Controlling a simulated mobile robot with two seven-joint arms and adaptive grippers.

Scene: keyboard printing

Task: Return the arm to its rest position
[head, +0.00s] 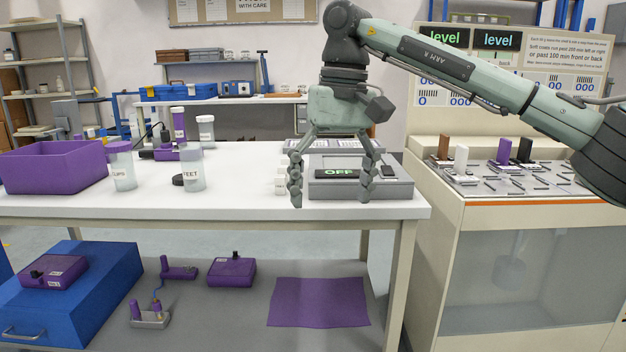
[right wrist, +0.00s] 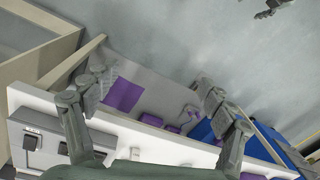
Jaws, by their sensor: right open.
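My right gripper (head: 331,194) hangs fingers-down from the right arm (head: 455,65) over the front right part of the white table. Its two fingers are spread apart with nothing between them. In the head view they stand in front of a grey device (head: 397,190) with a lit "OFF" display (head: 338,173). In the right wrist view, the open fingers (right wrist: 152,105) frame the table edge and the lower shelf. A small grey jointed part (right wrist: 270,9) at the top right there looks like my left gripper's fingers, mostly cut off.
On the table stand a purple bin (head: 55,170), a clear cups jar (head: 123,172) and a feet jar (head: 192,172). A cream machine (head: 440,215) with a tray top stands close on the right. The lower shelf holds a purple mat (head: 318,303) and a blue box (head: 85,300).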

